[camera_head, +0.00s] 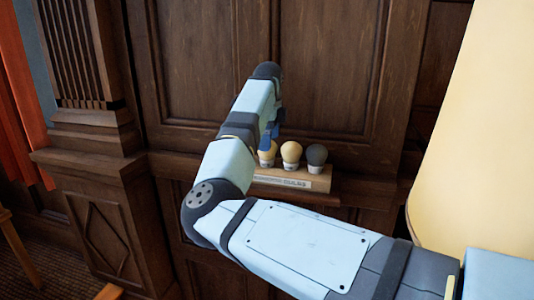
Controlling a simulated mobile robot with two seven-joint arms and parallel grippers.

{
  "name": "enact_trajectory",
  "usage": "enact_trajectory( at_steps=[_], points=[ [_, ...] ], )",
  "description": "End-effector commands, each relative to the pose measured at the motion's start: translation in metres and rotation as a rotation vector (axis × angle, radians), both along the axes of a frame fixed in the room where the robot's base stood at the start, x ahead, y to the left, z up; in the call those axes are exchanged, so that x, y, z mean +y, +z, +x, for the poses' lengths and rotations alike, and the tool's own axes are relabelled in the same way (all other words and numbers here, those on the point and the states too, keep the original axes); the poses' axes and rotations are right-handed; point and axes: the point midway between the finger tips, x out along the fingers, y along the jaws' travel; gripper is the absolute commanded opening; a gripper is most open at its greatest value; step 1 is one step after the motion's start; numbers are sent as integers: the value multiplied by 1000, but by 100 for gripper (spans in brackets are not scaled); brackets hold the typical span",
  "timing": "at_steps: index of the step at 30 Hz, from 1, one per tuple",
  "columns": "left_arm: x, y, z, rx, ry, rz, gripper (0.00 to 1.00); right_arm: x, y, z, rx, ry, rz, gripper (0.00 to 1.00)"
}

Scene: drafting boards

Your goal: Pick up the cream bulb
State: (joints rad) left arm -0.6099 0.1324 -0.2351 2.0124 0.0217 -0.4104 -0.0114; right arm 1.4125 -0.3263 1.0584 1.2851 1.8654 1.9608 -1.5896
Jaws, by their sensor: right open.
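Three bulbs stand in a row on a small labelled wooden stand. The middle bulb (291,152) is pale cream-yellow and in full view. The left bulb (267,157) is a similar pale yellow and partly hidden by my right arm; I cannot tell for sure which of these two is the cream bulb. The right bulb (316,156) is dark grey. My right gripper (271,135) is mostly hidden behind its own arm, just above the left bulb. It is open, and whether it touches that bulb cannot be seen. My left gripper is not in view.
The stand (318,184) rests on a narrow wooden ledge against a dark panelled wall (330,70). A carved pillar (90,130) rises at the left. A large pale yellow panel (480,120) fills the right side. My right arm covers the stand's left end.

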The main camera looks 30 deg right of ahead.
Motion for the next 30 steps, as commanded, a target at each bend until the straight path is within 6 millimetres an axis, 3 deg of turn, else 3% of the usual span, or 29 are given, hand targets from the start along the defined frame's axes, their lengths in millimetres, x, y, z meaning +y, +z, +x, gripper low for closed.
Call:
enact_trajectory(
  at_steps=[7, 14, 21, 30],
  points=[
    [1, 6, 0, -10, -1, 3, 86, 0, -36, -3, 3, 0, 0, 90],
    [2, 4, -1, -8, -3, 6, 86, 0, -40, -3, 1, 0, -1, 90],
    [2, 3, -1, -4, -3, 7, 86, 0, -40, -3, 1, 0, -1, 45],
    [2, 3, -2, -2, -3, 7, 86, 0, -39, -3, 1, 0, -1, 45]
  ],
)
